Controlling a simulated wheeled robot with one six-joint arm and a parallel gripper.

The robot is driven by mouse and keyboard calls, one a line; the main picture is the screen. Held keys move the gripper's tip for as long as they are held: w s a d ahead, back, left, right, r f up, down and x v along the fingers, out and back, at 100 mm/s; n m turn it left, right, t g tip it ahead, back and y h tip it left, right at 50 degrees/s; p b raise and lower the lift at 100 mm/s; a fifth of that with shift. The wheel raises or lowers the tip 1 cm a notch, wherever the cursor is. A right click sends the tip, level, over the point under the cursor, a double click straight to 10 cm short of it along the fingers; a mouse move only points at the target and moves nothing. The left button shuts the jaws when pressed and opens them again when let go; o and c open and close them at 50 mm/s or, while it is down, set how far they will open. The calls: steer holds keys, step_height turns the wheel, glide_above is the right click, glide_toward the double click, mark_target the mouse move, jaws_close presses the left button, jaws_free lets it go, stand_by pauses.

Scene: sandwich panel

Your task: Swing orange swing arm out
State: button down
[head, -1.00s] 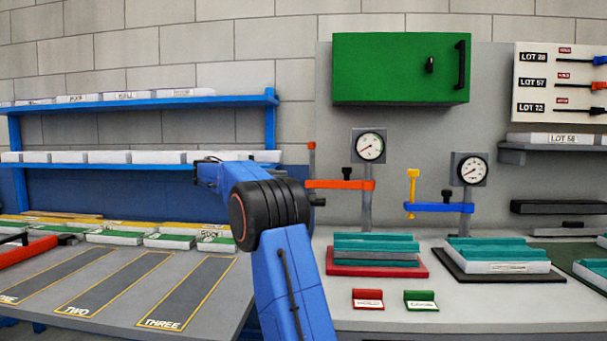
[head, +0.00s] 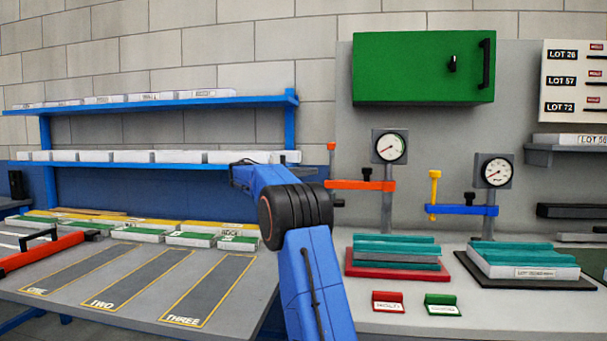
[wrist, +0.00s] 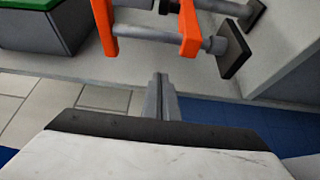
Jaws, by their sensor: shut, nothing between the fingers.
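The orange swing arm (head: 362,185) extends left from the post of the left gauge, above and left of the teal stack on the red base. A spindle with an orange knob stands at its left end. In the wrist view, the orange swing arm (wrist: 188,32) crosses the top, with a grey rod and dark pad at right. My gripper (wrist: 160,76) is shut and empty, its fingertips just short of the orange part in the picture. I cannot tell whether they touch. In the head view my gripper is hidden behind my own arm.
A blue swing arm (head: 462,210) with a yellow spindle is on the right gauge post. A green cabinet (head: 424,67) hangs above. The red base (head: 398,271) and small red and green holders sit on the bench. Blue shelves (head: 170,165) stand left, behind my arm.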

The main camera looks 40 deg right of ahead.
steer(key=s, duration=0.1)
steer(key=s+d, duration=0.1)
steer(key=s, duration=0.1)
steer(key=s+d, duration=0.1)
steer(key=s, duration=0.1)
steer(key=shift+d, duration=0.25)
steer(key=shift+a, duration=0.1)
stand_by(0.4)
